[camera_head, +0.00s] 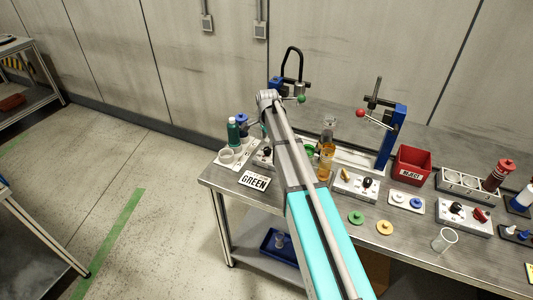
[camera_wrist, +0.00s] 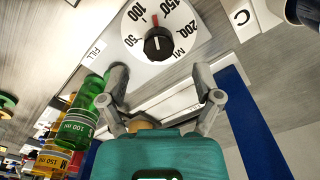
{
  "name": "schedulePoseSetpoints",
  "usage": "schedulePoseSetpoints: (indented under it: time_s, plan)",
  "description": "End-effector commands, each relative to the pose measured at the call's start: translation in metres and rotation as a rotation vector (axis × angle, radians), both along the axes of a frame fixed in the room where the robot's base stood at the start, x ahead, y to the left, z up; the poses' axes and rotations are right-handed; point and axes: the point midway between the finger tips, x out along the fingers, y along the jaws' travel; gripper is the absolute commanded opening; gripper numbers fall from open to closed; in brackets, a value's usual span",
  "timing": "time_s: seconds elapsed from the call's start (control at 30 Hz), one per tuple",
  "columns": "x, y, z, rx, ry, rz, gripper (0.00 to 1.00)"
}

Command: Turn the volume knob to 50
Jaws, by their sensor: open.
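The volume knob (camera_wrist: 158,43) is black and sits on a round white dial (camera_wrist: 133,22) marked 50, 100, 150, 200 and ML. A red mark shows at the knob's upper edge, on the side between 100 and 150. My gripper (camera_wrist: 162,77) is open and empty in the wrist view. Its two fingers are spread below the dial in the picture, and the knob is beyond their tips, apart from them. In the head view my arm reaches to the back of the bench, and I cannot make out the dial or the fingers there.
Blue posts flank the fixture, one at the right (camera_head: 391,137). A red bin (camera_head: 412,166), knob boxes and discs occupy the bench's right.

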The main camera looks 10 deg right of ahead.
Motion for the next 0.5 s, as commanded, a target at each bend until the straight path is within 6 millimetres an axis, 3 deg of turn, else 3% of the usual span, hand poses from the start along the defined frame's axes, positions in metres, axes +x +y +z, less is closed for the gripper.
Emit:
schedulePoseSetpoints:
  time_s: [0.5]
  plan:
    - [0.000, 0.000, -0.040, 0.000, 0.000, 0.000, 0.82]
